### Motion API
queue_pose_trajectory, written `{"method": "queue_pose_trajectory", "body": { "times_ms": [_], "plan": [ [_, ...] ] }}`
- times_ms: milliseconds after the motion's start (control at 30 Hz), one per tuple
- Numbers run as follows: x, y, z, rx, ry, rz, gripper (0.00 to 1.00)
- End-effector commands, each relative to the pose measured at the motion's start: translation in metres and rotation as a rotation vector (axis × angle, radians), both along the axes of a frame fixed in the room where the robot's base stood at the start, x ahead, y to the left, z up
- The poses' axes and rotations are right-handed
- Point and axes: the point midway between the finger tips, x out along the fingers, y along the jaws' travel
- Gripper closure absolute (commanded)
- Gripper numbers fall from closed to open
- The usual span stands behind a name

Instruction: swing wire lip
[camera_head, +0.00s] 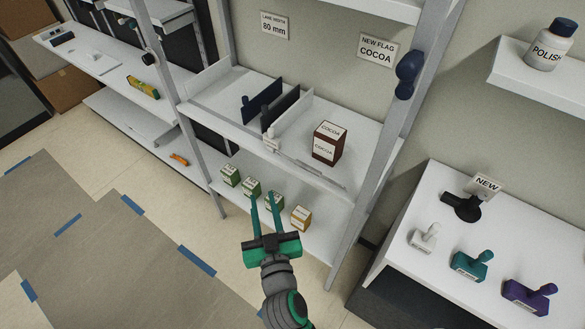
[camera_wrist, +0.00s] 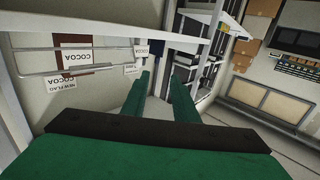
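A thin grey wire lip (camera_head: 320,174) runs along the front edge of the middle shelf (camera_head: 222,118), in front of a dark red cocoa box (camera_head: 328,142). In the wrist view, thin grey rails (camera_wrist: 100,45) cross in front of the cocoa box (camera_wrist: 74,58); I cannot tell which one is the lip. My gripper (camera_head: 262,196) is open and empty, its two teal fingers parallel with a gap between them. In the head view it appears below the middle shelf's front, apart from the lip. The wrist view also shows the fingers (camera_wrist: 160,77), with nothing between them.
Green boxes (camera_head: 251,187) and an orange box (camera_head: 300,217) stand on the lower shelf beyond my fingers. Dark dividers (camera_head: 262,101) stand left of the cocoa box. A shelf post (camera_head: 375,160) rises at right. A white counter (camera_head: 410,267) holds several stamp-like handles. Floor at left is clear.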

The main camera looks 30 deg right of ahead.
Motion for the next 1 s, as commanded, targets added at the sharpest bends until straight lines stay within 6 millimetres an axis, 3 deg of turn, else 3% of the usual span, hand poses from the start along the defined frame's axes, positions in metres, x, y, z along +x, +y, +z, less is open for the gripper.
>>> {"method": "queue_pose_trajectory", "body": {
  "times_ms": [33,200,500,733,1000],
  "plan": [
    [0.012,-0.008,0.016,0.022,-0.035,-0.036,0.73],
    [0.036,-0.044,0.062,0.13,-0.137,-0.183,0.73],
    [0.047,-0.099,0.123,0.419,-0.332,-0.456,0.73],
    [0.035,-0.127,0.141,0.718,-0.475,-0.671,0.73],
    [0.016,-0.13,0.126,1.13,-0.603,-0.934,0.73]
  ]
}}
